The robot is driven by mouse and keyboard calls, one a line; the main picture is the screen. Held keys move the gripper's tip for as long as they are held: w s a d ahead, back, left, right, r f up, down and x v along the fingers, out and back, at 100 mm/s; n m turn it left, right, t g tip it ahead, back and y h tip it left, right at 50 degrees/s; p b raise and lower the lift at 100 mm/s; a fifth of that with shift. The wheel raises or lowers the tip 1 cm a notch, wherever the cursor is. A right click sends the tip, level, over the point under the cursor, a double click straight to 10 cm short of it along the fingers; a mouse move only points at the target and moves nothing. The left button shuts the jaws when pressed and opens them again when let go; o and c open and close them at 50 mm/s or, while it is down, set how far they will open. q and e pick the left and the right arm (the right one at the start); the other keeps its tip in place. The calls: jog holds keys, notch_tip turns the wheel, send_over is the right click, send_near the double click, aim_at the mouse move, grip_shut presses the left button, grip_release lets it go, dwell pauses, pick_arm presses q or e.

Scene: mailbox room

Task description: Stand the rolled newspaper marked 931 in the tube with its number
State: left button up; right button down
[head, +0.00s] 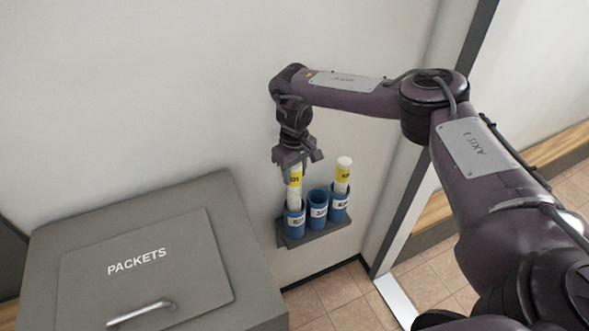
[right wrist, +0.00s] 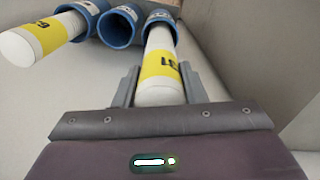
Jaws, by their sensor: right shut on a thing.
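The rolled newspaper (head: 295,186) is white with a yellow band; the digits 31 show on it in the right wrist view (right wrist: 160,65). My right gripper (head: 296,163) is shut on its upper end, above the left blue tube (head: 294,222). The newspaper is close to upright and its lower end is inside that tube's mouth; how deep it sits is hidden. In the right wrist view, the jaws (right wrist: 157,92) flank the roll and the same tube (right wrist: 161,17) surrounds its far end. The tube's label is too small to read surely. My left gripper is not in view.
The middle tube (head: 318,204) is empty. The right tube (head: 338,206) holds another yellow-banded newspaper (head: 343,174). The tubes stand on a grey wall shelf (head: 313,236). A grey PACKETS box (head: 140,262) stands at left, and a door frame (head: 415,180) is at right.

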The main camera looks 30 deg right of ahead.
jog(key=shift+f, duration=0.2)
jog(key=c, duration=0.8)
grip_release()
jog(key=shift+r, duration=0.1)
jog(key=shift+r+b, duration=0.3)
notch_tip(320, 180, up, 6)
jog(key=shift+f+b, duration=0.1)
jog(key=shift+b, duration=0.45)
jog(key=shift+r, duration=0.7)
